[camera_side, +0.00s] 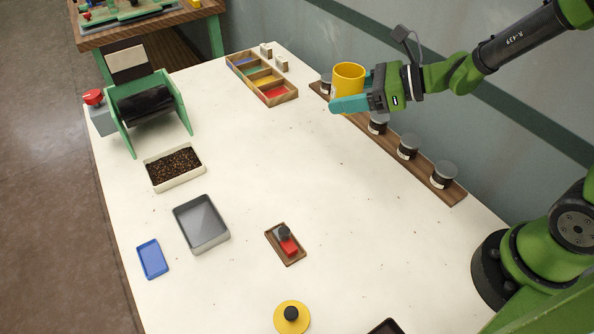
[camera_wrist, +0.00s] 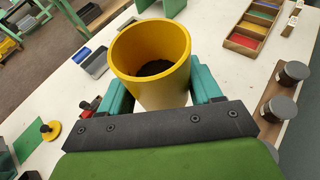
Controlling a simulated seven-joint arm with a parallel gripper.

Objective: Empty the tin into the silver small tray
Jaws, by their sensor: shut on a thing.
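My gripper (camera_side: 362,93) is shut on a yellow tin (camera_side: 347,76), held upright above the back right of the table, over the jar shelf. In the wrist view the tin (camera_wrist: 151,62) sits between the teal fingers, open at the top, with dark contents at its bottom. The silver small tray (camera_side: 202,223) lies on the left part of the table, well away from the tin, and its visible floor looks bare grey. It also seems to show in the wrist view (camera_wrist: 96,64), beyond the tin.
A cream tray (camera_side: 176,183) of dark beans and a green-framed drum (camera_side: 147,104) stand beyond the silver tray. Jars (camera_side: 444,174) line a wooden strip. The table's middle is clear.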

